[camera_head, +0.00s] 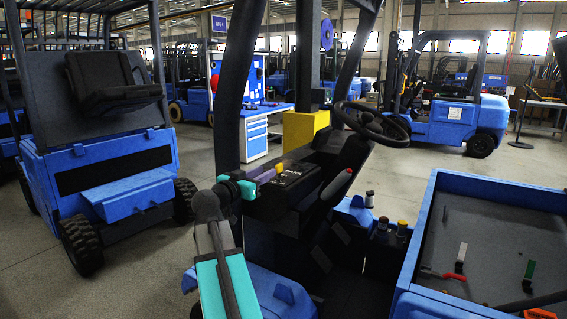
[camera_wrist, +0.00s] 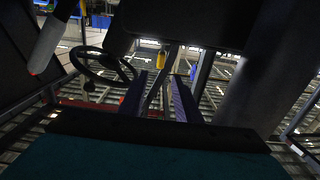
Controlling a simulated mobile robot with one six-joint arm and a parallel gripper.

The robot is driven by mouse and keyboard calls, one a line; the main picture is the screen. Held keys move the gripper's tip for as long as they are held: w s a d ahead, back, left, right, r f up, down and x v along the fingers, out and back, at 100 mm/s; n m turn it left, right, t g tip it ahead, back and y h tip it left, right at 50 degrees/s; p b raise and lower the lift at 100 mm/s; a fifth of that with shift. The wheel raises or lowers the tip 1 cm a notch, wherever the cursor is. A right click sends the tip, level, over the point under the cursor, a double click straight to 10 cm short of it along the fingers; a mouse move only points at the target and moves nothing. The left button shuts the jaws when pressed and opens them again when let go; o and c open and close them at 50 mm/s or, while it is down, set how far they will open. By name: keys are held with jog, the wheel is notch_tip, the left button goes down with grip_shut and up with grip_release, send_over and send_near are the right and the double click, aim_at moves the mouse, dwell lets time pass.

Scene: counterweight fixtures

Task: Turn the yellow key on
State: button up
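The yellow key (camera_head: 280,168) shows as a small yellow piece at the black console of the forklift in front of me in the head view. My gripper (camera_head: 268,175) is at that console, its fingers close to the key; the head view does not show whether they touch. In the wrist view, the two purple fingers of my gripper (camera_wrist: 160,80) stand apart with a gap between them. The yellow key (camera_wrist: 162,60) appears just beyond the fingertips, roughly in line with the gap. I see nothing held. The key's lower part and slot are hidden.
The steering wheel (camera_head: 372,122) stands beyond the console, and also shows left of the fingers in the wrist view (camera_wrist: 104,65). A grey lever with a red end (camera_head: 337,184) is right of the console. A dark upright post (camera_head: 238,80) rises close behind my gripper.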

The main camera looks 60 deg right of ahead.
aim_at(279, 171)
jog(key=d+p, duration=0.3)
jog(key=d, duration=1)
jog(key=shift+s+d+p, duration=0.1)
jog(key=shift+d+p, duration=0.25)
grip_shut()
